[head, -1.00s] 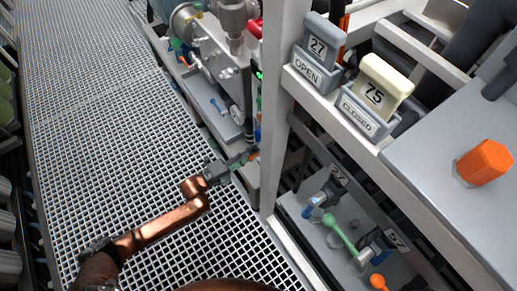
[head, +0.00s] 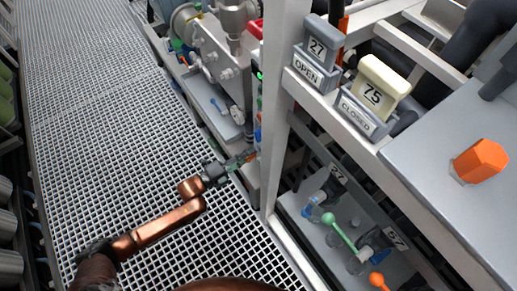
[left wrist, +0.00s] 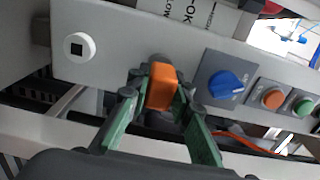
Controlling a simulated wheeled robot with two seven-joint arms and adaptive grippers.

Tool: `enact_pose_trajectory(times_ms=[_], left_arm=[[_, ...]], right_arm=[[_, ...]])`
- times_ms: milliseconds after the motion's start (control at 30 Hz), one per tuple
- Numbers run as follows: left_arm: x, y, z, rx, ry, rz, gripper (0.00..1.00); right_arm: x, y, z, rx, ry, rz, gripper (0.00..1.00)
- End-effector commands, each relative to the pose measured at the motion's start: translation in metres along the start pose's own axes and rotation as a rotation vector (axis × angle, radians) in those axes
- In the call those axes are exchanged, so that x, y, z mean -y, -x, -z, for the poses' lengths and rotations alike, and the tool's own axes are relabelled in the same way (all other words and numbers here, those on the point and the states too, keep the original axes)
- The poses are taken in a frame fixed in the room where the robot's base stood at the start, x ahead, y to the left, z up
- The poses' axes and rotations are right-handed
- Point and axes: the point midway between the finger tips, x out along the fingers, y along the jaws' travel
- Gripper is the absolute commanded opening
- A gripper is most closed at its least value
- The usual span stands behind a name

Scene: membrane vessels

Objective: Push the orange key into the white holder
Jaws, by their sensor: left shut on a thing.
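In the left wrist view the orange key (left wrist: 162,87) is a small orange block between the green-padded fingers of my left gripper (left wrist: 160,100), which is shut on it. A grey round part shows just behind the key, in front of the pale panel; I cannot tell whether they touch. The white holder (left wrist: 79,46), a round white piece with a dark square opening, is on the panel to the left of the key, apart from it. In the head view my left gripper (head: 238,162) reaches the panel beside the white post. My right gripper is not in view.
A blue knob (left wrist: 227,85), an orange button (left wrist: 273,98) and a green button (left wrist: 303,106) sit right of the key. A white post (head: 285,110) stands right of the gripper. Grating floor (head: 100,130) lies open to the left.

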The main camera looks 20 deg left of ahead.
Motion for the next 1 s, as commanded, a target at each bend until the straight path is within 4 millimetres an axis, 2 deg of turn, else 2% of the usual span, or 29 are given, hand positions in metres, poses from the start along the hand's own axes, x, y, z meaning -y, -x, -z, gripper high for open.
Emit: enact_pose_trajectory(times_ms=[1000], left_arm=[[0.001, 0.039, -0.001, 0.001, -0.001, -0.001, 0.0]], right_arm=[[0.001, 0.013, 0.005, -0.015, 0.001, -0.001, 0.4]])
